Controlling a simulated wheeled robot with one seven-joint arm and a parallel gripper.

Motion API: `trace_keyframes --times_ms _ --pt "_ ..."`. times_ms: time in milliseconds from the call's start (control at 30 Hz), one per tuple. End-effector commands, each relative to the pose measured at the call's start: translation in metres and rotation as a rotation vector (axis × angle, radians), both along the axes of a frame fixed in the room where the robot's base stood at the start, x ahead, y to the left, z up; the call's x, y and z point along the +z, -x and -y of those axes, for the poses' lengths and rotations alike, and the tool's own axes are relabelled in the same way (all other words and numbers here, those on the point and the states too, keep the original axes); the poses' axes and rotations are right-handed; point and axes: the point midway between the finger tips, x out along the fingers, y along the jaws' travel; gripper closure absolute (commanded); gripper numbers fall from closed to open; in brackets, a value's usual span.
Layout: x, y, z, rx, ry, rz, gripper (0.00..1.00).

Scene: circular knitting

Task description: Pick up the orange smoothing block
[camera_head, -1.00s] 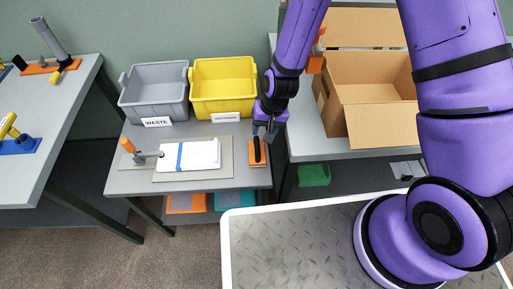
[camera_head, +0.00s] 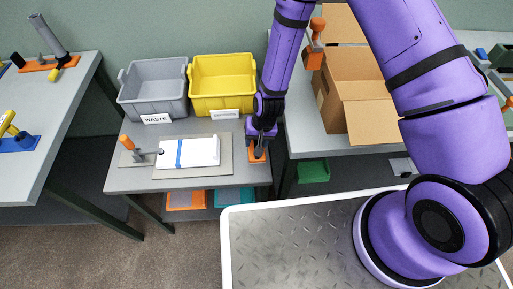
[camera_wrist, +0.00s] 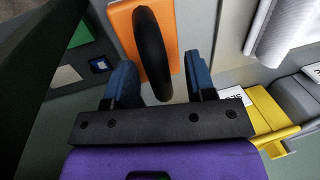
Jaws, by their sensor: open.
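The orange smoothing block (camera_head: 257,155) lies on the right end of the small grey table. In the wrist view its orange base (camera_wrist: 124,24) shows under a black curved handle (camera_wrist: 152,55). My gripper (camera_head: 257,150) is above the block and hides much of it in the head view. In the wrist view my gripper (camera_wrist: 160,82) is open, with its blue fingers on either side of the handle. The near end of the handle lies between the fingers. I see a gap on both sides of the handle.
A white stack with a blue band (camera_head: 190,152) lies on a grey board left of the block. A grey waste bin (camera_head: 153,100) and a yellow bin (camera_head: 222,98) stand behind. An open cardboard box (camera_head: 365,95) is on the table to the right.

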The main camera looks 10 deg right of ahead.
Motion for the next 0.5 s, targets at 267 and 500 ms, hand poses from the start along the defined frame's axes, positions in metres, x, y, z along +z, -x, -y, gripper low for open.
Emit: trace_keyframes --times_ms 267,500 --pt "-0.0004 -0.0002 -0.0001 0.000 0.000 0.001 0.61" --pt "-0.0001 -0.0004 -0.0002 0.000 0.000 0.001 1.00"
